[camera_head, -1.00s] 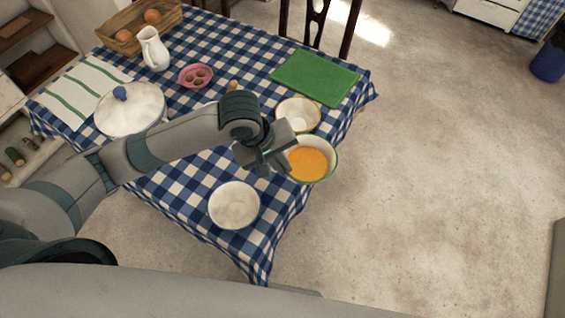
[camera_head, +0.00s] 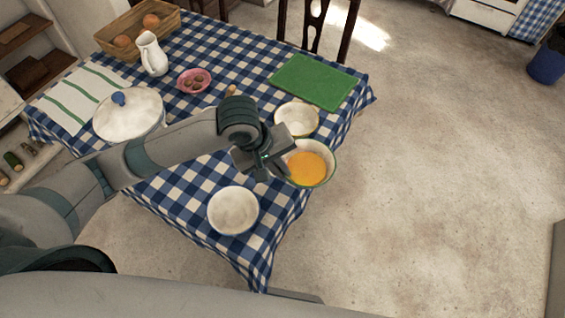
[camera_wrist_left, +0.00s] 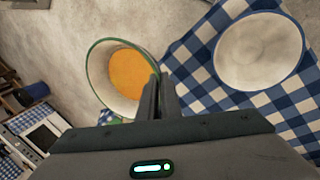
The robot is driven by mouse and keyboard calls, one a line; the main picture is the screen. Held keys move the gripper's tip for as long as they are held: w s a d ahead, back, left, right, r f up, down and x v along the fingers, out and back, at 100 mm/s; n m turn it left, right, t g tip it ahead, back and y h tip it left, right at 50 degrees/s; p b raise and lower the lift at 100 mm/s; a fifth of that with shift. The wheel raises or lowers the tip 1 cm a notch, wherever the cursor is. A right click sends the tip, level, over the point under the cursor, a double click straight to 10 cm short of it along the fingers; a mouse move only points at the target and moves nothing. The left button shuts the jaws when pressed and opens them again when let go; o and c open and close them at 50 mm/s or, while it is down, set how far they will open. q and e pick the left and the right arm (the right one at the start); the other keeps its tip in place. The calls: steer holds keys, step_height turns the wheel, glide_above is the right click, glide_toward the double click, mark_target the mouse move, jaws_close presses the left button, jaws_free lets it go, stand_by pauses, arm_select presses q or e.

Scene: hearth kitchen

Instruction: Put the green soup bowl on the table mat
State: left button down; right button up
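The green soup bowl (camera_head: 327,163) is white inside with a green rim and holds orange soup, at the table's right edge. My left gripper (camera_head: 268,172) is at its left rim. In the left wrist view my fingers (camera_wrist_left: 159,98) are close together with the rim of the bowl (camera_wrist_left: 98,70) between them. Whether the bowl touches the table is hard to tell. The table mat (camera_head: 314,81) is a flat green rectangle at the table's far right, with nothing on it. My right gripper is not in view.
A cream bowl (camera_head: 296,119) stands between the soup bowl and the mat. Another white bowl (camera_head: 233,210) is nearer me. A lidded pot (camera_head: 128,117), a pink dish (camera_head: 193,80), a white jug (camera_head: 151,53) and a basket (camera_head: 118,41) stand farther left.

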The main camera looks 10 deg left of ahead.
arm_select(q)
steer(key=shift+a, duration=0.1)
steer(key=a+r+m+g+b, duration=0.2)
steer(key=a+r+m+b, duration=0.2)
steer(key=a+r, duration=0.5)
steer(key=a+m, duration=0.2)
steer(key=a, duration=0.1)
steer(key=shift+s+a+r+h, duration=0.15)
steer(key=shift+s+r+h, duration=0.1)
steer(key=shift+h, duration=0.15)
